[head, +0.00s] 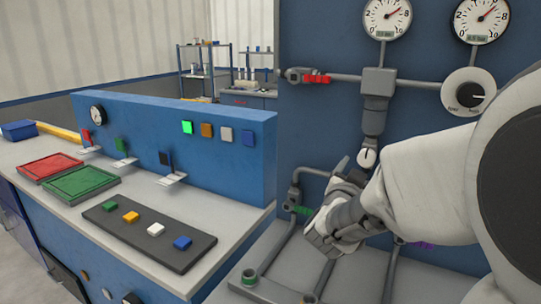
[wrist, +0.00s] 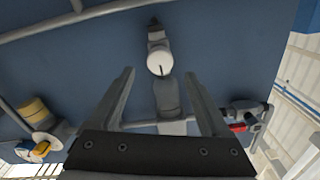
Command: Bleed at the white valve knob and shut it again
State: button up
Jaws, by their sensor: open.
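The white valve knob (head: 367,158) sits below the grey pipe fitting on the blue panel, with a dark mark on its face. It also shows in the wrist view (wrist: 160,62), ahead of the jaws and roughly centred between them, the mark pointing down the picture toward my gripper. My gripper (head: 350,174) is just below and left of the knob in the head view, its lower part hidden by the arm. In the wrist view, my gripper (wrist: 159,76) has its two fingers spread with nothing between them; I cannot tell how far the tips are from the knob.
A red-handled valve (head: 316,78) is on the upper left pipe. Two gauges (head: 387,17) and a round dial (head: 470,93) are on the panel. A green-handled valve (head: 298,209) is left of my gripper. The bench with buttons (head: 150,240) stands further left.

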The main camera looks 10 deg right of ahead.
aim_at(365, 160)
jog(key=x, duration=0.6)
jog(key=shift+d, duration=0.1)
jog(key=shift+c, duration=0.3)
grip_shut()
